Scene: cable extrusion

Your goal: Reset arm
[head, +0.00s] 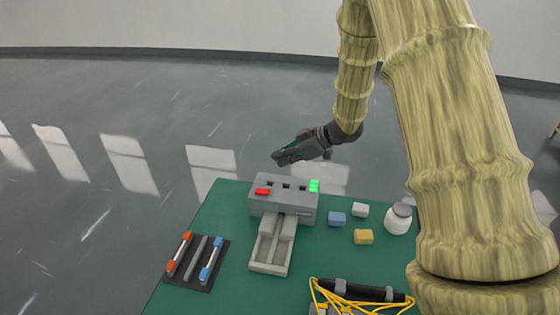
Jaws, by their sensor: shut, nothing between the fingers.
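My gripper (284,157) is dark grey and shut, with nothing between its fingers. It hangs in the air above the back part of the green table, over a grey machine box (284,207). My arm is covered in a yellowish bamboo-like surface and fills the right side of the head view. The box has several dark square openings, a red part at its left and bright green lights at its right. A light grey channel (257,267) extends from the front of the box.
The green table (215,222) also bears a dark rack (196,284) with orange-capped and blue-capped rods, blue (337,219), white (360,210) and yellow (363,237) blocks, a white rounded bottle (397,221), and a black bar with yellow cable (360,291) at the front.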

